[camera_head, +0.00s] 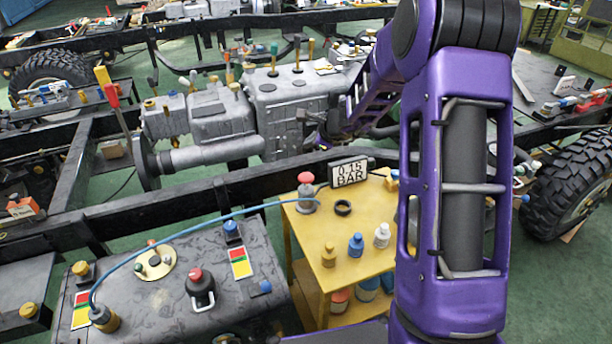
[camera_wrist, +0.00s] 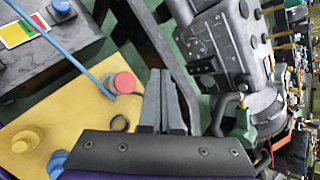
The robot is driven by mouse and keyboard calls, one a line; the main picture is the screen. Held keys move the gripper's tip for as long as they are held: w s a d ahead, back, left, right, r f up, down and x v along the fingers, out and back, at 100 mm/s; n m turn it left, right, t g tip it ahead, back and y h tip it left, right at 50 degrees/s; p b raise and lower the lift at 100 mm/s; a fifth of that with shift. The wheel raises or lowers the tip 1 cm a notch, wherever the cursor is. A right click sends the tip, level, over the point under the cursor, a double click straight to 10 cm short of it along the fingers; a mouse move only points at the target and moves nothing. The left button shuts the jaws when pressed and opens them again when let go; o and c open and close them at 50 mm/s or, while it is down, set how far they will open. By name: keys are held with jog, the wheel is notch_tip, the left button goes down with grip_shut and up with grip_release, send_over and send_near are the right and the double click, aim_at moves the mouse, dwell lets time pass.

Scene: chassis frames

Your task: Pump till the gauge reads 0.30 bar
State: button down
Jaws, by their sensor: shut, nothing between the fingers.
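The gauge (camera_head: 349,173) is a small sign at the back of the yellow bench and reads 0.15 BAR. The hand pump with a red knob (camera_head: 306,178) stands upright beside it, to the left. A blue hose (camera_head: 200,220) runs from the pump to a fitting (camera_head: 104,318) on the dark tank (camera_head: 200,250). The red knob also shows in the wrist view (camera_wrist: 125,83), just left of the fingers. My gripper (camera_wrist: 165,72) is shut and empty, apart from the knob. In the head view the gripper is small and dark behind the bench, its fingers hard to make out.
The yellow bench (camera_head: 365,268) also holds a black ring (camera_head: 343,207), small bottles (camera_head: 356,244) and a yellow-topped item. A black-knobbed item with a red top (camera_head: 200,288) stands on the tank. The grey engine (camera_head: 295,100) and black chassis rails lie behind. My purple arm hides the bench's right side.

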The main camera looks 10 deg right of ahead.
aim_at(307, 176)
notch_tip(307, 176, down, 9)
jog(key=b, duration=0.7)
jog(key=shift+r+b, duration=0.1)
jog(key=shift+b, duration=0.3)
dwell(1.6)
jog(key=shift+f+b, duration=0.45)
jog(key=shift+b, duration=0.15)
jog(key=shift+f, duration=1.2)
dwell(1.0)
jog(key=shift+r, duration=0.15)
jog(key=shift+r+p, duration=0.9)
jog(key=shift+r, duration=0.6)
jog(key=shift+r, duration=0.1)
jog(key=shift+r+p, duration=2.05)
jog(key=shift+r, duration=0.35)
